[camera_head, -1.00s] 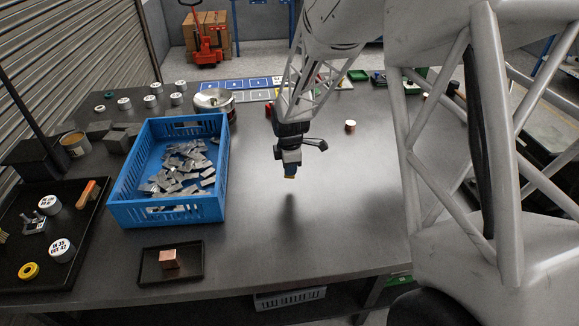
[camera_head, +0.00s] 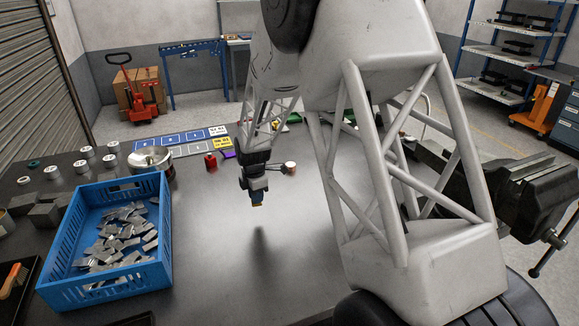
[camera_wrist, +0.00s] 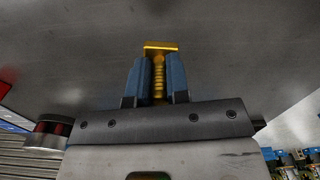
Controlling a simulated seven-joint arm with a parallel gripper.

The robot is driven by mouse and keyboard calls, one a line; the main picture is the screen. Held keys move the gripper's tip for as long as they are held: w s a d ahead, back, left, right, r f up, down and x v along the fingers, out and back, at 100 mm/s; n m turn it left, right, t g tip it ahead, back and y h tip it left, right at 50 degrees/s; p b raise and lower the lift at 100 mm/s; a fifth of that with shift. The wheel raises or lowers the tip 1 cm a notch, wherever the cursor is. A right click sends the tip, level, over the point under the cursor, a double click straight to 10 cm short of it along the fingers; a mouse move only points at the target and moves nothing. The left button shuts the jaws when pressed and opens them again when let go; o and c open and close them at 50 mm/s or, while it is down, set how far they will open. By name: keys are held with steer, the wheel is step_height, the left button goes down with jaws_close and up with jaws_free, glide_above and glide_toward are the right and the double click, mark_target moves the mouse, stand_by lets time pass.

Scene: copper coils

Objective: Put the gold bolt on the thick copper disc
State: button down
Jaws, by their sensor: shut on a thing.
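My gripper (camera_wrist: 160,78) is shut on the gold bolt (camera_wrist: 161,48), whose flat head sticks out beyond the blue fingers with its shaft between them. In the head view, my gripper (camera_head: 256,203) hangs above the grey table, and the bolt shows only as a small yellow tip. A short copper-coloured cylinder with a pale top (camera_head: 291,168), which looks like the thick copper disc, stands behind and right of my gripper.
A blue crate (camera_head: 62,269) of metal pieces stands at the left. A metal pot (camera_head: 150,159), a red item (camera_head: 210,162) and several white-topped cans lie farther back. A large vise (camera_head: 500,185) is at the right. The table (camera_head: 215,250) below my gripper is clear.

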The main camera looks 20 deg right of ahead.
steer(key=w+d+r, duration=0.1)
steer(key=w+d, duration=0.3)
steer(key=d, duration=0.5)
steer(key=w+d+r+n, duration=0.1)
steer(key=w+d, duration=0.2)
steer(key=d, duration=0.6)
steer(key=shift+w+n, duration=0.3)
steer(key=shift+w, duration=0.05)
steer(key=shift+w+f, duration=0.1)
glide_above(291, 164)
steer(key=shift+w+a+f, duration=0.1)
steer(key=shift+f, duration=0.6)
steer(key=shift+f, duration=1.75)
steer(key=shift+f, duration=0.1)
steer(key=c, duration=1.1)
jaws_free()
